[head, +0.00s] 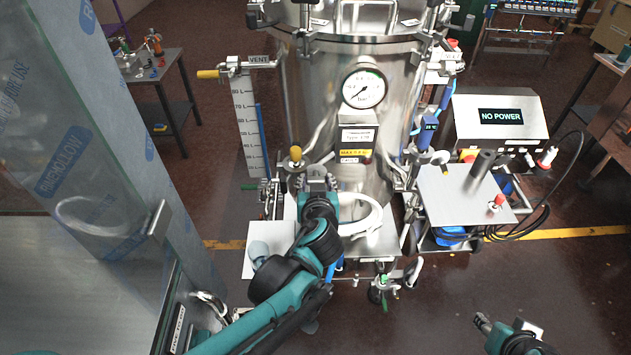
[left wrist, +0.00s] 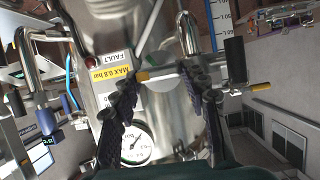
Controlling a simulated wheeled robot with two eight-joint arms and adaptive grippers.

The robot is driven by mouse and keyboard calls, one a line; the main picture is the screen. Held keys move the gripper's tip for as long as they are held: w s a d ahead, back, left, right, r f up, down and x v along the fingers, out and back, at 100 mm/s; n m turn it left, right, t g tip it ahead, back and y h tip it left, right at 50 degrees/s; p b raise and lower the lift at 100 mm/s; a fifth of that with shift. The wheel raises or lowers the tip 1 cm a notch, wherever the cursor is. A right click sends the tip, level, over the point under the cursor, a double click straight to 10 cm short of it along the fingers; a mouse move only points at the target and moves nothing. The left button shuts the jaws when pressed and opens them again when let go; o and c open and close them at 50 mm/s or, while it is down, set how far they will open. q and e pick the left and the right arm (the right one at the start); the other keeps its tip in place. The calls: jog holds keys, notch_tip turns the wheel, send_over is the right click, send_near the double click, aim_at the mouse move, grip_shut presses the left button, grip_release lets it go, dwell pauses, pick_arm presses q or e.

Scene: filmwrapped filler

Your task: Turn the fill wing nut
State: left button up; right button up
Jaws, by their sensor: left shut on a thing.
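The steel vessel (head: 310,100) with a round gauge (head: 364,88) stands at the centre of the head view.
The NO POWER box (head: 500,118) and a steel side plate (head: 465,192) stand right. A film-wrapped column (head: 90,130) blocks the left.

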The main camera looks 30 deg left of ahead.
pick_arm(q)
jog(key=shift+w+d+f+m+g+y+b, duration=0.15)
jog(key=shift+m+g+y+b, duration=0.15)
jog(key=shift+m+y+b, duration=0.8)
jog(key=shift+d+f+m+g+y+b, duration=0.15)
jog(key=shift+m+g+y+b, duration=0.25)
jog(key=shift+m, duration=1.15)
jog(key=shift+w+d+f+m+g+y+b, duration=0.1)
jog(key=shift+d+m+g+y+b, duration=0.1)
jog(key=shift+m+y+b, duration=0.95)
jog(key=shift+m, duration=0.4)
jog(key=o, duration=1.2)
jog(key=shift+c, duration=0.2)
jog(key=v, duration=1.2)
